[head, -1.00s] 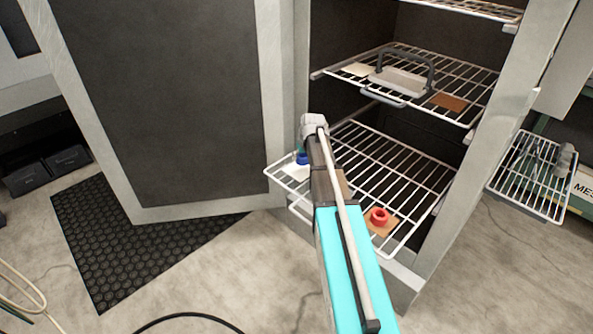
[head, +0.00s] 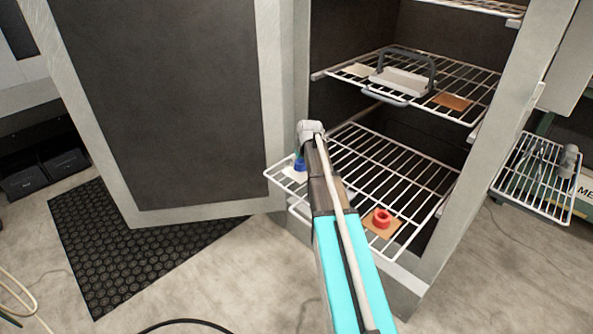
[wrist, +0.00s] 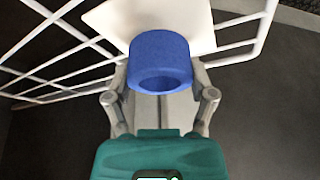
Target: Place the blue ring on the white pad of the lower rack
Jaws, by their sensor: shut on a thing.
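The blue ring (head: 301,165) is held at the end of my arm, at the left front of the lower rack (head: 352,157). In the wrist view my gripper (wrist: 160,85) is shut on the blue ring (wrist: 160,50), a finger on each side. The white pad (head: 290,174) lies on the rack's left front corner. In the wrist view the white pad (wrist: 112,20) shows behind and around the ring, which overlaps it. I cannot tell whether the ring touches the pad. My wrist hides part of the rack.
A red ring (head: 382,217) sits on a brown pad at the rack's right front. The upper rack (head: 450,80) holds a handled grey thing (head: 403,82) between a white and a brown pad. The dark cabinet door (head: 160,100) stands open at left.

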